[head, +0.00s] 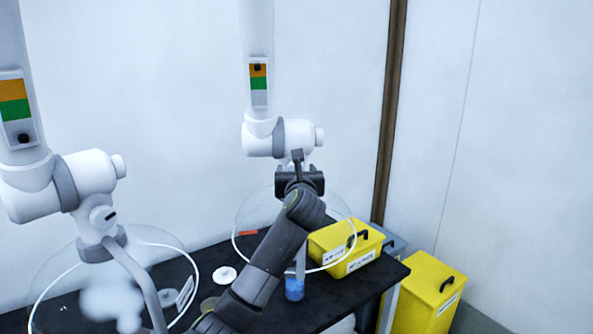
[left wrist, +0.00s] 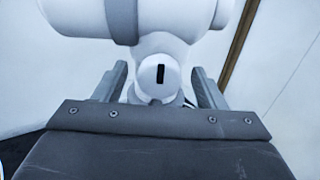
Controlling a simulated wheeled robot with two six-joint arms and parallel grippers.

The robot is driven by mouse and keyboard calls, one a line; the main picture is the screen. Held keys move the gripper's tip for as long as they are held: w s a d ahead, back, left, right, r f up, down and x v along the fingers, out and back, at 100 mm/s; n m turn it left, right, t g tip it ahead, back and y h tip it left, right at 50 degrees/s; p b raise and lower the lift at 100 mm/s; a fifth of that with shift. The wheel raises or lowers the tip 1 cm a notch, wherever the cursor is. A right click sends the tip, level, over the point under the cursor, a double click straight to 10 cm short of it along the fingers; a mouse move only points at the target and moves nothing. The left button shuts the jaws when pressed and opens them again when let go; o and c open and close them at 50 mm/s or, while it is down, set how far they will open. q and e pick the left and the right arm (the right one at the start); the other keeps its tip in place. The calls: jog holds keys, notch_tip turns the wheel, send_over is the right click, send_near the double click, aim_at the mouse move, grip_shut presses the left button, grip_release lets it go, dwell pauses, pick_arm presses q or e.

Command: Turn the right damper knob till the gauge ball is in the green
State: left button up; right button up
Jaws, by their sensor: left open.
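The right stack's gauge (head: 258,84) has orange, green and white bands from top to bottom. Its black ball (head: 257,68) is in the orange band. The right damper knob (left wrist: 160,76) is a white round knob with a black upright slot, below the stack's white joint. In the head view it is hidden behind my gripper. My left gripper (head: 298,170) is at the right stack. In the left wrist view its open fingers (left wrist: 161,88) stand on either side of the knob, with gaps visible. My right gripper is not in view.
A left stack (head: 75,180) has its own gauge (head: 16,112), ball in the white band, and knob (head: 104,216). Clear hoods hang over the black bench (head: 345,298). Yellow boxes (head: 345,245) and a blue-capped bottle (head: 294,288) stand near the right stack.

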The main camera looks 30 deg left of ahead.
pick_arm(q)
jog(key=c, duration=0.9)
jog(key=m+p, duration=0.1)
jog(key=p, duration=0.1)
jog(key=m+p, duration=0.2)
jog(key=p, duration=0.1)
jog(key=shift+r+m, duration=0.3)
jog(key=shift+c, duration=0.3)
jog(key=shift+d+f+m+p, duration=0.1)
jog(key=shift+f+m+p, duration=0.15)
jog(key=shift+m+p, duration=0.5)
jog(key=o, duration=1)
jog(key=shift+c, duration=0.2)
jog(key=b+v, duration=0.5)
jog(key=v, duration=1.2)
